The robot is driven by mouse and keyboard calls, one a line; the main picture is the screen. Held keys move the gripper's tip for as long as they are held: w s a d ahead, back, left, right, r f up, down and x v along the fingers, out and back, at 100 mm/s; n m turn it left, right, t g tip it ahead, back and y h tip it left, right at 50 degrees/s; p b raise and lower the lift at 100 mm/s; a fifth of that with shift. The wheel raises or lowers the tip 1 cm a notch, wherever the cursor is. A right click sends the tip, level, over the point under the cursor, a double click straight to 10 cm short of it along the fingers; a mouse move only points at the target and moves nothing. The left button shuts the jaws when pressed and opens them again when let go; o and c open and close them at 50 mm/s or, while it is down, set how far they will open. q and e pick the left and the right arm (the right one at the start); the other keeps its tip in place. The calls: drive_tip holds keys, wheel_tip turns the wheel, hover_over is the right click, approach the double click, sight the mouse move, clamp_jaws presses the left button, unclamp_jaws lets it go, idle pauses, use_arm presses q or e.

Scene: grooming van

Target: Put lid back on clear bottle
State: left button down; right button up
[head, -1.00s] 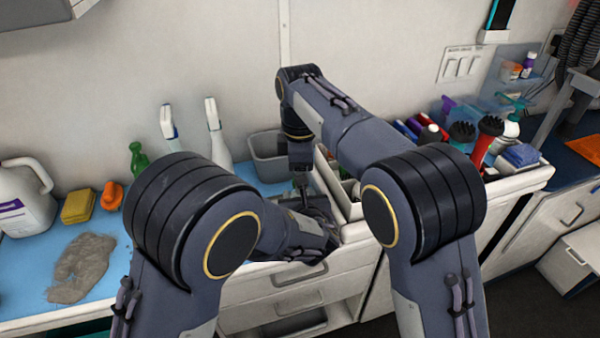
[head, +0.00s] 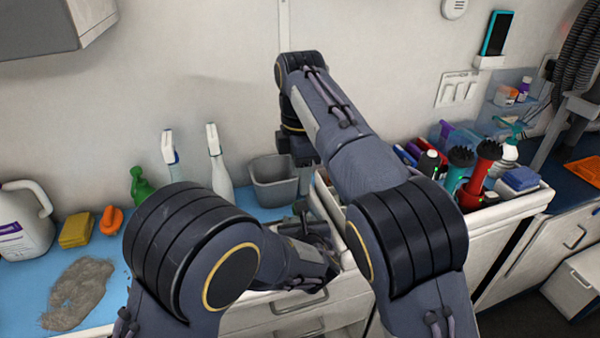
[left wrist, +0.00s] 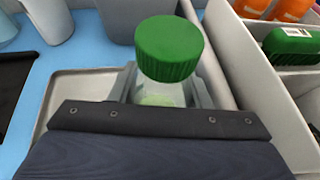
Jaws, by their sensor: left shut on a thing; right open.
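In the left wrist view, a clear bottle (left wrist: 158,92) stands upright between the fingers of my left gripper (left wrist: 166,96), which is shut on it. The green ribbed lid (left wrist: 168,50) sits level at the bottle's top; I cannot tell whether it is fully seated. A grey tray lies below the bottle. In the head view, my right gripper (head: 303,174) is open and points down over the counter, largely hidden by my arms. The bottle and lid cannot be made out there. No right finger shows in the left wrist view.
A grey bin (head: 273,182) stands behind the grippers. A white divided organizer (left wrist: 240,70) is close on the right.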

drive_tip(key=shift+r+n, duration=0.3)
drive_tip(key=shift+f, duration=4.05)
drive_tip(key=c, duration=1)
drive_tip(key=shift+m, duration=1.6)
drive_tip(key=o, duration=1.1)
drive_tip(key=shift+c, duration=0.2)
